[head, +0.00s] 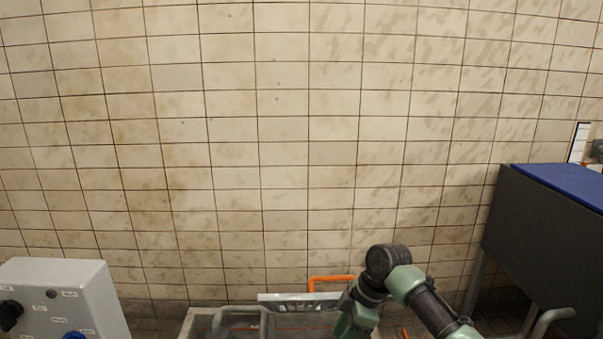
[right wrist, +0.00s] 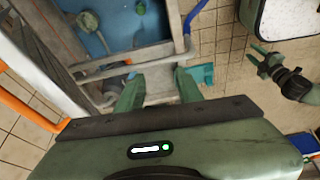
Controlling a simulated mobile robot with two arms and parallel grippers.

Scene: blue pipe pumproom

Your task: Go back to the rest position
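My right gripper (right wrist: 158,80) points down over a grey-walled basin (right wrist: 172,20) in the right wrist view. Its two green fingers are apart, with nothing visible held between them. A grey pipe (right wrist: 125,63) runs across just beyond the fingertips. In the head view my right arm reaches in from the right to the bottom middle, and its fingers are cut off by the lower edge. What appears to be my left gripper (right wrist: 257,57) shows at the right of the wrist view, its green fingers apart and empty. It is not in the head view.
A grey control box (head: 62,298) stands at the lower left. A dark bench with a blue top (head: 567,183) stands at the right. An orange pipe (head: 330,278) rises behind the basin. A teal piece (right wrist: 207,74) lies beside one right finger. The tiled wall closes the back.

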